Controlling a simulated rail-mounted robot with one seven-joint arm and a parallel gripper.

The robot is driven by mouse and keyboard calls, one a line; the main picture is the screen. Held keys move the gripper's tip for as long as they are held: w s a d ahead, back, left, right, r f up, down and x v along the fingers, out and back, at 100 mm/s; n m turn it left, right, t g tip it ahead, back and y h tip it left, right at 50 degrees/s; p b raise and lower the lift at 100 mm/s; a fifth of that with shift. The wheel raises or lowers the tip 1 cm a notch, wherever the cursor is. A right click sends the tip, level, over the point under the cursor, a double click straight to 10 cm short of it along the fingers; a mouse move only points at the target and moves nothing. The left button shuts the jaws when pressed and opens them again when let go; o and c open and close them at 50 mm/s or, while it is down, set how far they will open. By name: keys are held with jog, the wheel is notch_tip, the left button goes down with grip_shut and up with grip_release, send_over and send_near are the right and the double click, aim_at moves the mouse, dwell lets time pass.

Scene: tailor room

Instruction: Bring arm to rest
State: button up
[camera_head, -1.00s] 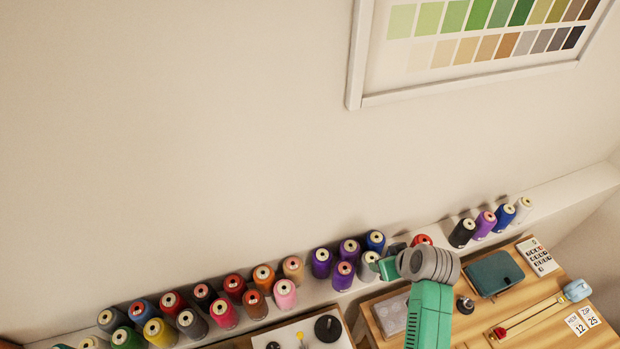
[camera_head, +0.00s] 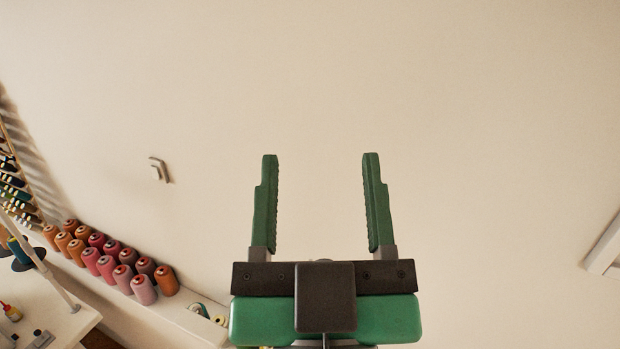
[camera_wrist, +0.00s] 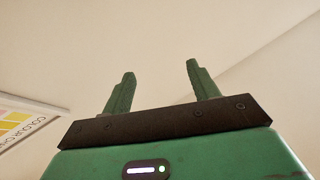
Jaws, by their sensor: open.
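My gripper (camera_head: 320,190) is large and central in the head view, its two green fingers pointing up and spread wide apart. Nothing is between the fingers, and bare wall shows behind them. In the wrist view my gripper (camera_wrist: 160,85) also shows open and empty, against plain wall and what looks like the ceiling. The rest of my arm is mostly hidden below the gripper.
Orange, red and pink thread spools (camera_head: 110,260) stand on a white ledge (camera_head: 190,322) at lower left. A rack of spools (camera_head: 15,185) is at the left edge. A small wall fitting (camera_head: 159,169) is left of my gripper. A colour chart (camera_wrist: 18,128) shows in the wrist view.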

jog(key=shift+t+y, duration=0.4)
jog(key=shift+t, duration=0.2)
jog(key=s+a+r, duration=0.2)
jog(key=shift+s+a+r, duration=0.2)
jog(key=shift+s+r, duration=0.1)
jog(key=shift+s, duration=0.1)
notch_tip(320, 180, up, 12)
jog(key=p, duration=1.2)
jog(key=shift+r, duration=0.2)
jog(key=shift+a, duration=0.1)
